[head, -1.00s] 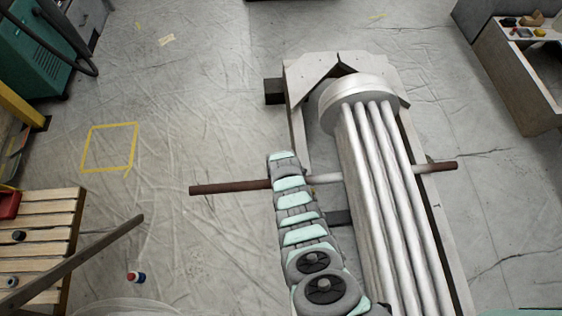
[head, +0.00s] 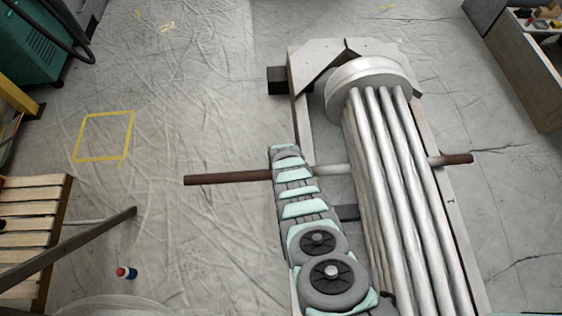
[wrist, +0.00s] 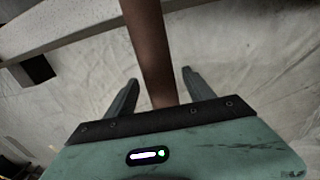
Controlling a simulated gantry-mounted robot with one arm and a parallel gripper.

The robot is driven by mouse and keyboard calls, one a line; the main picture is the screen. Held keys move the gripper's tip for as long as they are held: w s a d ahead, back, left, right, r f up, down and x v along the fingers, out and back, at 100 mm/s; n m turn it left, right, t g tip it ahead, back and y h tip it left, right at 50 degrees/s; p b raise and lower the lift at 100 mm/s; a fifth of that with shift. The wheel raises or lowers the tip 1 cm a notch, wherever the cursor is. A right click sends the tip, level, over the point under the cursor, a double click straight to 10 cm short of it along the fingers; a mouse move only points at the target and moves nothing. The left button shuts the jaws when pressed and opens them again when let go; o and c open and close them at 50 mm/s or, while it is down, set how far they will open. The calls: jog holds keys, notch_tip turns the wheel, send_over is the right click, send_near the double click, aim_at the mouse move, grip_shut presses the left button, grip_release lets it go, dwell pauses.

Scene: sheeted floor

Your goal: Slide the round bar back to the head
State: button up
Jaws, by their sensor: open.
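The round bar (head: 225,179) lies crosswise under a bundle of long pale tubes (head: 392,190). Its rust-brown ends stick out on both sides, and a silver stretch shows just left of the tubes. The head (head: 368,80) is a thick pale disc at the far end of the tubes, beyond the bar. My arm reaches over the bar's left part and hides my gripper in the head view. In the wrist view my gripper (wrist: 160,76) is open, with one finger on each side of the bar's brown part (wrist: 148,50). I cannot tell whether either finger touches it.
A pale frame (head: 452,215) surrounds the tubes, with a dark block (head: 277,80) at its far left. A slatted wooden pallet (head: 30,208) and a red-and-blue can (head: 126,272) are at left. A workbench (head: 525,75) is at upper right.

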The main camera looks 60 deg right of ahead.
grip_shut()
dwell(0.7)
dwell(0.4)
